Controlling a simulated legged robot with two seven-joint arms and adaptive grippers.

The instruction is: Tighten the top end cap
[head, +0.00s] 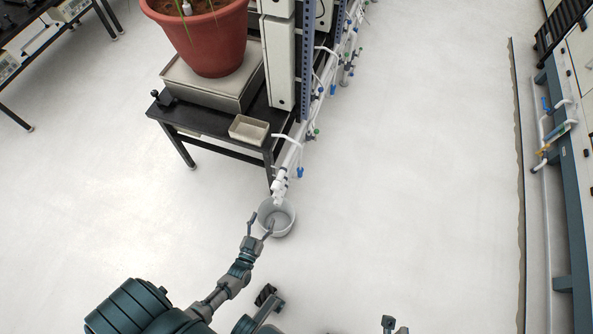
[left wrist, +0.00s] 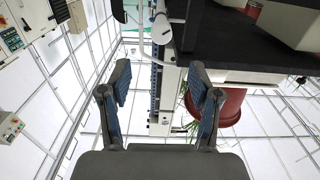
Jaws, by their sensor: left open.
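White pipe fittings (head: 280,184) form the near end of a white pipe run beside the black table. The end caps are too small to tell apart there. My left gripper (head: 262,222) is open and empty, just short of the pipe end, over or in front of a grey bucket (head: 284,219). In the left wrist view its two fingers (left wrist: 158,82) stand wide apart with nothing between them. A white pipe piece (left wrist: 161,28) shows beyond the fingertips in that view. A small grey part at the bottom edge of the head view (head: 389,323) may be my right gripper, mostly cut off.
A black table (head: 200,122) carries a scale (head: 215,84) with a red plant pot (head: 207,38) and a small beige tray (head: 249,130). A blue upright (head: 306,60) stands behind. Benches line the far left and right. The floor between is clear.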

